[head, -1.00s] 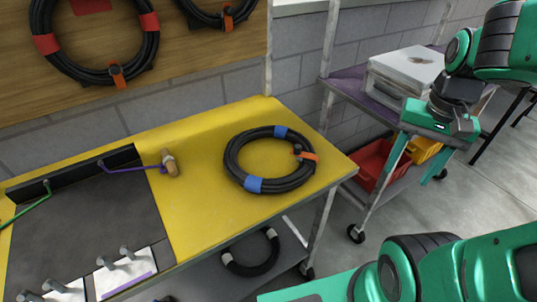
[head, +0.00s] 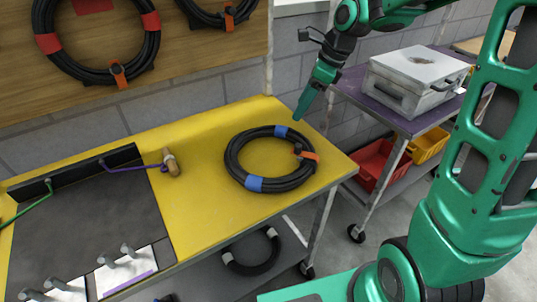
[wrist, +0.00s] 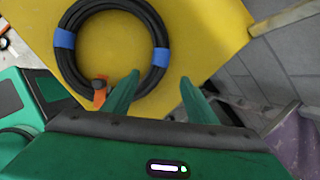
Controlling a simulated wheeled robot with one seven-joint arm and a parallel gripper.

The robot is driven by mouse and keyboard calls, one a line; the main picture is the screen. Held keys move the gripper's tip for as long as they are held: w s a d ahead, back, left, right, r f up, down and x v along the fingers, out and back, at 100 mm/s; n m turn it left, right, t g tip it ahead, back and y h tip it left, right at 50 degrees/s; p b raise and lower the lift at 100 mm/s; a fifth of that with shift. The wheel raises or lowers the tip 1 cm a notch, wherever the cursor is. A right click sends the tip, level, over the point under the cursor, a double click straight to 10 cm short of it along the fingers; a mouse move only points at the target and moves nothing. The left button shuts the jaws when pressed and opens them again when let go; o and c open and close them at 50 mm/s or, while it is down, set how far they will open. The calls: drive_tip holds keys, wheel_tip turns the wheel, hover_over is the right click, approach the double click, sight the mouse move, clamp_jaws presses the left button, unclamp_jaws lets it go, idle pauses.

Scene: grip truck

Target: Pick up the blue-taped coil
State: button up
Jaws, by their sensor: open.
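The blue-taped coil (head: 236,165) is a black cable ring with two blue tape bands and an orange tie. It lies flat on the yellow bench top (head: 195,205). It also shows in the wrist view (wrist: 83,22), at the upper left. My gripper (head: 302,115) is above the bench's right back corner, beside the coil's far right side. In the wrist view my gripper (wrist: 158,88) is open and empty. Its left finger overlaps the coil's near right edge in the picture; the right finger is over the bench edge. I see no contact with the coil.
Red-taped coils (head: 152,45) hang on the wooden wall board. A mallet-like tool (head: 171,163) lies left of the coil. Another black coil (head: 270,262) is on the lower shelf. A cart with a silver case (head: 415,80) stands at right, with red (head: 372,165) and yellow bins below.

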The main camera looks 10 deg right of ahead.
sight(284, 128)
drive_tip(key=shift+w+a+f+m, duration=0.35)
drive_tip(key=shift+w+a+m, duration=0.1)
drive_tip(key=shift+a, duration=0.1)
drive_tip(key=x, duration=0.4)
drive_tip(key=shift+a+f, duration=0.15)
drive_tip(key=shift+f, duration=0.25)
drive_tip(key=shift+s+x, duration=0.15)
drive_tip(key=shift+x, duration=1.15)
drive_tip(key=shift+s+x, duration=0.15)
drive_tip(key=shift+x, duration=1.2)
clamp_jaws()
